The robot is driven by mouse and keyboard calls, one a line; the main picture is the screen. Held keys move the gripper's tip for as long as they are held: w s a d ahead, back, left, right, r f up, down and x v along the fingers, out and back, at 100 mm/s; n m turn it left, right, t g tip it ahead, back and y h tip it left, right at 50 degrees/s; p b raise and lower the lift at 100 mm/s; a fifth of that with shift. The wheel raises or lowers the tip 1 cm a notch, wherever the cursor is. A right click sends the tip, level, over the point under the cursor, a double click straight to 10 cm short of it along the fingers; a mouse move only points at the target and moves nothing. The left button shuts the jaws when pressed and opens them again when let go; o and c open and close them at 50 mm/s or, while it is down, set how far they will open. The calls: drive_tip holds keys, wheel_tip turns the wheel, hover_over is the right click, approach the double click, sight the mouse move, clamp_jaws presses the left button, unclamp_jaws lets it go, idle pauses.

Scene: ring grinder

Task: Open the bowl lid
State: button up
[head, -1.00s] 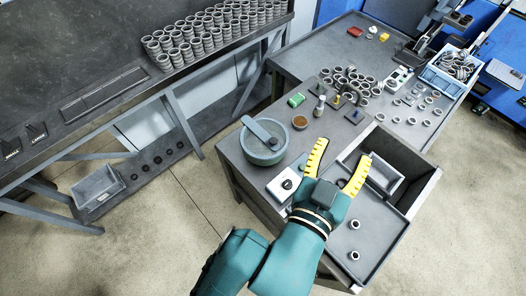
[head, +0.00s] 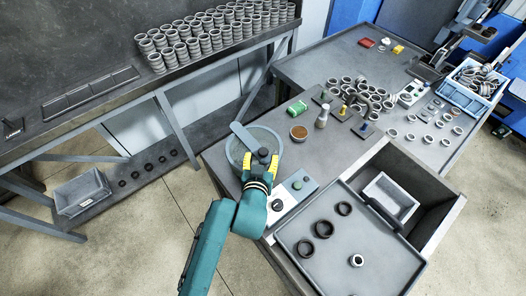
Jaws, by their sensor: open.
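The round grey-green bowl (head: 233,160) stands on the grey bench at its left edge. Its lid (head: 262,134) is on top, with a flat bar (head: 242,134) reaching out over the upper left rim. My gripper (head: 261,160) is over the front part of the bowl, with its yellow fingers apart and pointing away from me. A dark knob-like part shows between the fingers. My gripper hides the front of the bowl and part of the lid, and I cannot tell whether the fingers touch it.
A brown-filled cup (head: 299,133) and a green item (head: 297,108) are beyond the bowl. An open drawer tray (head: 322,268) holding rings is at the right front.

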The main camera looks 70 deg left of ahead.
sight(264, 153)
drive_tip(key=x, duration=0.4)
drive_tip(key=shift+w+a, duration=0.1)
drive_tip(key=shift+a, duration=0.1)
drive_tip(key=shift+c, duration=0.4)
clamp_jaws()
drive_tip(key=shift+w+d+b, duration=0.1)
drive_tip(key=shift+b, duration=0.2)
